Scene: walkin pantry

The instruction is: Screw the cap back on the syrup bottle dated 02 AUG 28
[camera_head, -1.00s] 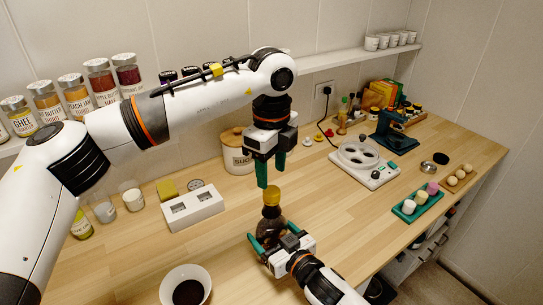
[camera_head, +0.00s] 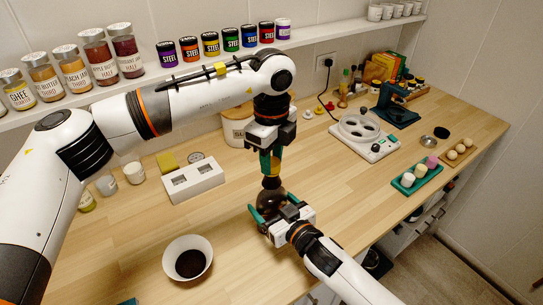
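The dark brown syrup bottle (camera_head: 270,204) stands upright over the worktop, with no readable date in view. My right gripper (camera_head: 265,219) is shut around its lower body.
A white bowl with dark contents (camera_head: 187,259) stands front left. A white two-slot block (camera_head: 193,181) and a lidded canister (camera_head: 237,130) stand behind. A white device with round wells (camera_head: 364,137) and a green tray (camera_head: 415,178) are to the right. Bare wood lies between.

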